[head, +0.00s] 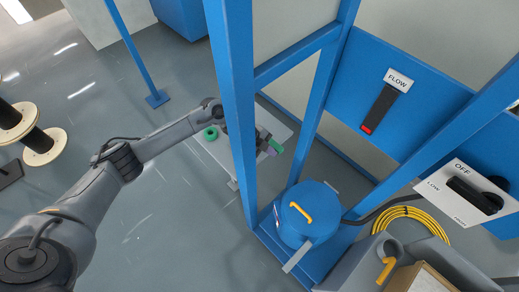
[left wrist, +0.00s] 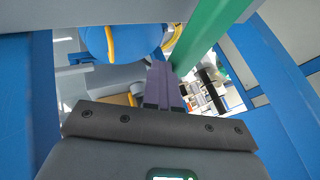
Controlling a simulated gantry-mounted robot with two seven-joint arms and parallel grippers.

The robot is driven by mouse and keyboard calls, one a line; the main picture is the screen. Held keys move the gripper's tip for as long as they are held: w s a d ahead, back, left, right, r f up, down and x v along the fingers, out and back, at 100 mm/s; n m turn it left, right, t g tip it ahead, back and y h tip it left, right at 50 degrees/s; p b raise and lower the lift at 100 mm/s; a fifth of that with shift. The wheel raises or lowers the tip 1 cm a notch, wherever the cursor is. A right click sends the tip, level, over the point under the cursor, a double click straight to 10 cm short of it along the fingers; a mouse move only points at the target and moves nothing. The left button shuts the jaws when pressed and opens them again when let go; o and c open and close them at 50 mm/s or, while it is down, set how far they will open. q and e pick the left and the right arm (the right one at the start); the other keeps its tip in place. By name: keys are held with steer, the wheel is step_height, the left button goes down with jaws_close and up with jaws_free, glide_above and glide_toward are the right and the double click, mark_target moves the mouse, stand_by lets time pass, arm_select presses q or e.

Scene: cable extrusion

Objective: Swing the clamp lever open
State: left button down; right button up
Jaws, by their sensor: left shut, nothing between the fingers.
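My left gripper (head: 274,147) has reached behind a blue upright post in the head view. Its purple fingers (left wrist: 165,86) are shut with nothing between them. A green bar (left wrist: 205,35) runs diagonally just beyond and to the right of the fingertips in the left wrist view; it may be the clamp lever, but I cannot tell for sure. I cannot tell whether the fingers touch it. A blue drum (head: 308,228) with a yellow handle (head: 300,212) stands below the gripper in the head view. My right gripper is not in view.
Blue frame posts (head: 235,100) stand close around my left arm. A FLOW lever panel (head: 387,98), an OFF/LOW switch plate (head: 465,205) and a yellow cable coil (head: 412,215) are at the right. Spools (head: 42,148) stand at the far left. The grey floor between is open.

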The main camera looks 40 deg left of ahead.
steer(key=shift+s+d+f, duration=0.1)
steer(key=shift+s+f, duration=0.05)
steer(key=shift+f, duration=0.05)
